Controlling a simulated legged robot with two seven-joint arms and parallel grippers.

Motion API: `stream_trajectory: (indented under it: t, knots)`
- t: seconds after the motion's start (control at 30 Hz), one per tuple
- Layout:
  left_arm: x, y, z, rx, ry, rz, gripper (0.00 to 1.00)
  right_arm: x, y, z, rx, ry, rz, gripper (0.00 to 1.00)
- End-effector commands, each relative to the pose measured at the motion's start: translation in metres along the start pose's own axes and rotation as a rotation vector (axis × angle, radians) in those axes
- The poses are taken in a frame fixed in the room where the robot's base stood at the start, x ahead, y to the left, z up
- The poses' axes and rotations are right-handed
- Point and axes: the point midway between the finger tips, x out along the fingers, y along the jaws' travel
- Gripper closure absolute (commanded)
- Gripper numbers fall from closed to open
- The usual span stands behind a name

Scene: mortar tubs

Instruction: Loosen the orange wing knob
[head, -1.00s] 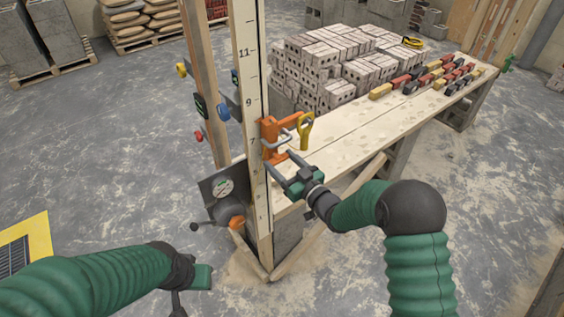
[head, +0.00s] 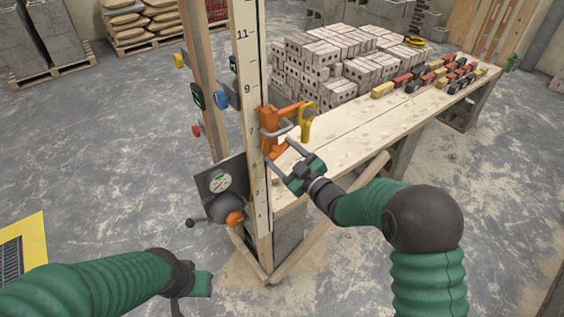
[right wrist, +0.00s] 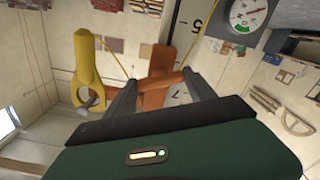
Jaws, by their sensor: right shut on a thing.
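The orange wing knob (head: 281,149) is on the near side of the orange clamp bracket (head: 270,122) on the numbered upright board. It is small and partly hidden by my right gripper (head: 279,151). In the right wrist view the wing knob (right wrist: 163,80) lies crosswise between the two dark fingertips of the right gripper (right wrist: 158,84), in front of the orange bracket (right wrist: 157,62). The right gripper is shut on it. My left gripper (head: 192,284) hangs at the lower left, apart from everything, and its fingers are too unclear to judge.
A yellow-handled part (head: 307,122) stands beside the bracket. The plank bench (head: 345,142) stretches back right, with grey bricks (head: 330,65) behind.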

Motion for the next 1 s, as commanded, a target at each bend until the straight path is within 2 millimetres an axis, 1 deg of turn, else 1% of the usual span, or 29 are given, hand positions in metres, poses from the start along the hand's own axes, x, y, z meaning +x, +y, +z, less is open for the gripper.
stream_trajectory:
  t: [0.03, 0.8, 1.0]
  knots:
    - [0.014, 0.000, 0.003, 0.000, 0.000, 0.000, 0.64, 0.000, -0.004, 0.007, -0.043, 0.000, -0.001, 0.77]
    - [0.120, 0.000, 0.028, 0.000, 0.000, 0.000, 0.64, 0.000, -0.006, 0.008, -0.772, 0.000, -0.002, 0.77]
    - [0.143, 0.000, 0.034, 0.000, 0.000, 0.000, 0.64, 0.000, -0.006, 0.007, -0.934, 0.000, -0.002, 0.77]
